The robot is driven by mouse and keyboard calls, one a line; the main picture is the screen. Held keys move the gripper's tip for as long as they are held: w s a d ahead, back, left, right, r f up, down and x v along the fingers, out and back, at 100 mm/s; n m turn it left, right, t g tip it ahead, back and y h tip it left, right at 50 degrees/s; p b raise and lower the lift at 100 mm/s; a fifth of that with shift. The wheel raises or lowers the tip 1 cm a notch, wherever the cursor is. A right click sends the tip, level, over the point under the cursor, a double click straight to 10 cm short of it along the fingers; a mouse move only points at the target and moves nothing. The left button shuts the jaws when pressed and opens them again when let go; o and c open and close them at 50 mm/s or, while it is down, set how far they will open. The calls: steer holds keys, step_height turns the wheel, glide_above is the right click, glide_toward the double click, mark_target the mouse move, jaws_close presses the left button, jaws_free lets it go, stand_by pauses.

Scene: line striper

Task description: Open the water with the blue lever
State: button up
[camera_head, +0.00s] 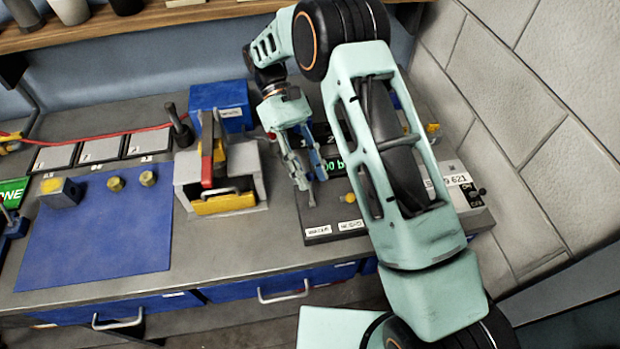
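My gripper (305,183) points down at the left part of a dark control unit with a green-lit display (334,166). A narrow blue piece (314,158), which looks like the blue lever, shows right beside the gripper's fingers. I cannot tell whether the fingers touch it or are closed around it. A label reading "WATER" (318,231) is on the unit's front edge below the gripper. My arm crosses in front of the unit and hides much of its middle and right.
Left of the gripper stands a grey block device with a red handle (207,165) and a yellow front bar. Behind it is a blue box (219,104). A blue mat (98,240) with small yellow-topped parts lies at left. A block wall (540,120) bounds the right.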

mark_target(310, 177)
step_height(310, 177, up, 6)
steer(key=shift+r, duration=0.25)
steer(key=shift+s, duration=0.1)
stand_by(0.4)
